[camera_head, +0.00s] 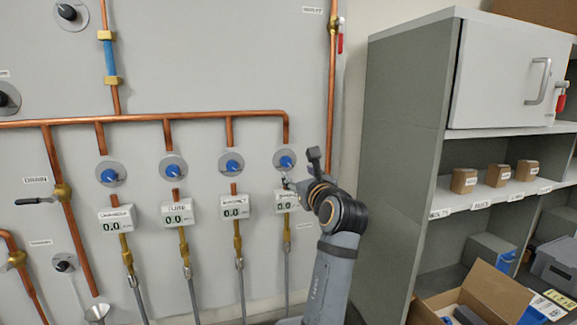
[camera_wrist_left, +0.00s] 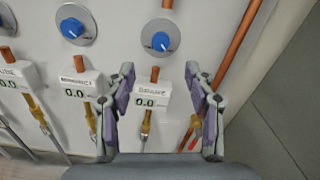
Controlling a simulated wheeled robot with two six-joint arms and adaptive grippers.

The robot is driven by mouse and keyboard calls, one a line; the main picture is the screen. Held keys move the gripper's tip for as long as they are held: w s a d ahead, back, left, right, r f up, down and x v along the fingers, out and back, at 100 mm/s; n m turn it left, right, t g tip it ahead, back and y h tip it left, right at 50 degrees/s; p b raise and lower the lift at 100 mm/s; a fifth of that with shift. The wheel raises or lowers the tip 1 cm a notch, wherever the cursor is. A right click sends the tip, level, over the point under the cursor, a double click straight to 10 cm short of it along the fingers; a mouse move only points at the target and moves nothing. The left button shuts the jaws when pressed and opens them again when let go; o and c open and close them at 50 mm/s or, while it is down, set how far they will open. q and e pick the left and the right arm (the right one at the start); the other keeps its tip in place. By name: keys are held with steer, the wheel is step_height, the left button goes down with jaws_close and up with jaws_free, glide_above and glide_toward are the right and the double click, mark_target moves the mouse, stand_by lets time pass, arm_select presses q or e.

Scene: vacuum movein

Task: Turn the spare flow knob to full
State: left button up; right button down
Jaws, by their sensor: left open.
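Blue knobs on round grey plates sit in a row on the panel, each above a white 0.0 readout. The rightmost blue knob (camera_head: 285,161) is above a readout (camera_head: 282,200) partly hidden by my gripper. It also shows in the left wrist view (camera_wrist_left: 161,42), above its readout (camera_wrist_left: 151,97); its label is too blurred to confirm as spare. My left gripper (camera_head: 299,170) is open and empty in front of the panel, close to this knob. In the left wrist view its fingers (camera_wrist_left: 160,78) straddle the readout, with the knob beyond and above them. My right gripper is out of view.
Copper pipes (camera_head: 215,115) run above the knobs, and one vertical pipe (camera_head: 331,90) stands right of the gripper. Other blue knobs (camera_head: 232,163) are to the left. A grey shelf unit (camera_head: 395,150) with boxes stands at the right. A drain valve handle (camera_head: 35,200) is far left.

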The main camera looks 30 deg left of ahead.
mark_target(287, 163)
arm_select(q)
steer(key=p+x, duration=0.5)
steer(key=x, duration=0.5)
steer(key=shift+d, duration=0.1)
steer(key=shift+w+a+f, duration=0.1)
steer(key=shift+w+a, duration=0.2)
steer(key=shift+w, duration=0.05)
steer(key=shift+d, duration=0.1)
steer(key=shift+c, duration=0.4)
jaws_close()
